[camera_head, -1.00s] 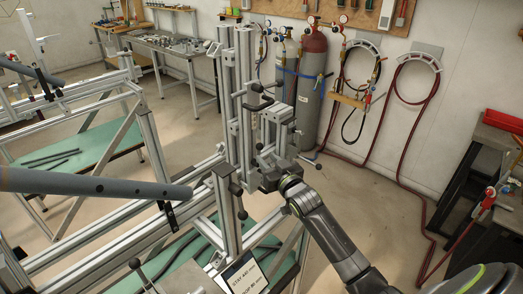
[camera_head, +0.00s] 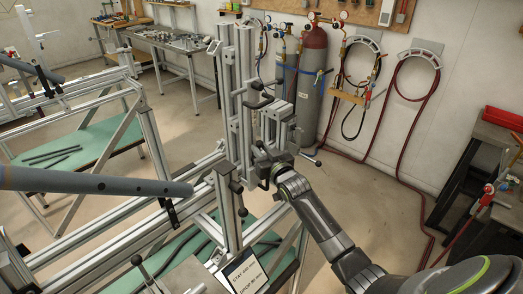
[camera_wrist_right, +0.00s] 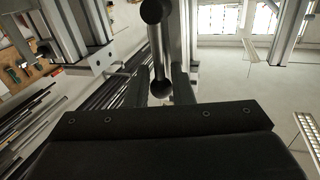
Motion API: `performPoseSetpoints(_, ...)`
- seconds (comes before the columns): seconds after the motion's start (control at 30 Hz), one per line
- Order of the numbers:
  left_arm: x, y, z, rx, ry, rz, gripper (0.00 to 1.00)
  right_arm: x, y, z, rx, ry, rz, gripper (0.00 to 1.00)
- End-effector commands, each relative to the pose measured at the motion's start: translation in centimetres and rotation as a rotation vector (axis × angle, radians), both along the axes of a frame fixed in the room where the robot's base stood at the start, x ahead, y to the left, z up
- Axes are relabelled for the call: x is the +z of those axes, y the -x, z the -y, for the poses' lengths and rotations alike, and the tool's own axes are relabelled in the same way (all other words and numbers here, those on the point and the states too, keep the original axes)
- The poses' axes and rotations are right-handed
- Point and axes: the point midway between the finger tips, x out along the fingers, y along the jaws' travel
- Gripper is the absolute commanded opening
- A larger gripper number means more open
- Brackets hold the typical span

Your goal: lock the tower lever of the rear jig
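The jig's upright metal tower (camera_head: 246,75) stands in the middle of the head view, with black levers on it. One black lever (camera_head: 258,104) sticks out sideways at mid height. My right gripper (camera_head: 262,162) is at the tower's lower right side, below that lever. In the right wrist view a dark rod with ball ends (camera_wrist_right: 159,50) stands upright just beyond the gripper body. My left gripper is not in view.
A grey tube (camera_head: 95,183) reaches in from the left toward a shorter post with a black knob (camera_head: 228,168). Gas cylinders (camera_head: 311,75) and hoses stand at the back wall. A dark bench (camera_head: 480,150) is at the right. The floor between is clear.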

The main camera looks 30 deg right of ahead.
Motion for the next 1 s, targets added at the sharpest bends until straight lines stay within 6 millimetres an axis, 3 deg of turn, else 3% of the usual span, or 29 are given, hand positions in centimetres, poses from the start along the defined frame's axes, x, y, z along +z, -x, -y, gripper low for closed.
performPoseSetpoints(0.57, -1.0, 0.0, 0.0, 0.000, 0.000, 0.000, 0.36, -0.3, 0.2, -0.5, 0.001, 0.074, 0.027, 0.00)
performPoseSetpoints(1.0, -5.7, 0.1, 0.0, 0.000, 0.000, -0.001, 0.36, -1.4, 0.8, -2.4, 0.001, 0.407, 0.146, 0.00)
